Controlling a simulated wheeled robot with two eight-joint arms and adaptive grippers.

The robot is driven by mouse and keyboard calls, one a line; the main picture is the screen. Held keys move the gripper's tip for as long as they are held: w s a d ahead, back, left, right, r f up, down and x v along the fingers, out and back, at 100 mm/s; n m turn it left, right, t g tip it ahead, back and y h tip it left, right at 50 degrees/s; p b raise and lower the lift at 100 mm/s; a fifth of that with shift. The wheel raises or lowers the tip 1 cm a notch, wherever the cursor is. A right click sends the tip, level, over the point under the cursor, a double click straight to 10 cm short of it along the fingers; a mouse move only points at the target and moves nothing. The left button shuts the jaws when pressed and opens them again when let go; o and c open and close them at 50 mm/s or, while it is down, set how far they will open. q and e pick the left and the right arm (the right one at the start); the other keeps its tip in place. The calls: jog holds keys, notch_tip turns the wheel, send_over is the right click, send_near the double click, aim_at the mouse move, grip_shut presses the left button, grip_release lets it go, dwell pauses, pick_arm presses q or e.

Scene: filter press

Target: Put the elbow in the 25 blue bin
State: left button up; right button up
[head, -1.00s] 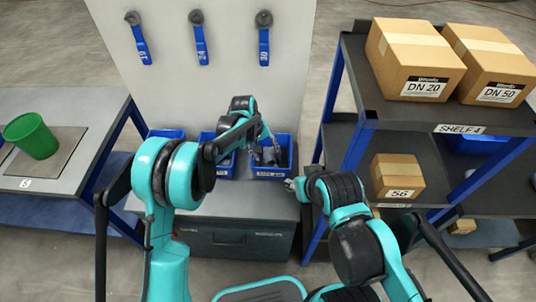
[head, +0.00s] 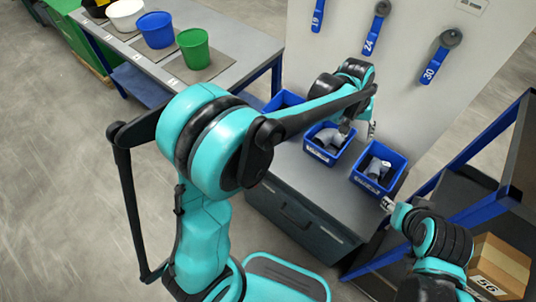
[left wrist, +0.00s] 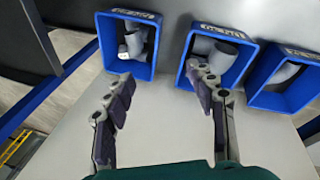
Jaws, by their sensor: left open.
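Three blue bins stand in a row on a grey cabinet top: a left one (head: 281,101), a middle one (head: 317,153) and a right one (head: 371,187). Grey pipe fittings, elbow-like in shape, lie in the middle bin (head: 328,140) and the right bin (head: 377,169). The bin labels are too small to read. My left gripper (head: 359,131) is open and empty above the bins, near the middle one. In the left wrist view, its spread fingers (left wrist: 165,88) frame bare cabinet top and bin edges. My right gripper (head: 388,204) is small, beside the right bin; its jaws are unclear.
A bench at the upper left holds a green bucket (head: 194,50), a blue bucket (head: 155,30) and a white bucket (head: 126,14). A dark shelf with a carton (head: 500,263) stands at the right.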

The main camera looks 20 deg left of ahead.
pick_arm(q)
jog(key=s+a+r+t+y, duration=0.1)
jog(key=s+a+r, duration=0.2)
jog(key=s+a, duration=0.3)
jog(key=s+a+r+t, duration=0.2)
jog(key=s+a+r, duration=0.25)
jog(key=a, duration=0.25)
jog(key=s+a+f+m+t+y, duration=0.1)
jog(key=s+a+f+t, duration=0.1)
jog(key=s+a, duration=0.6)
jog(key=s+f, duration=0.1)
jog(key=s, duration=0.2)
jog(key=shift+s+f+y, duration=0.15)
jog(key=shift+f+y, duration=0.15)
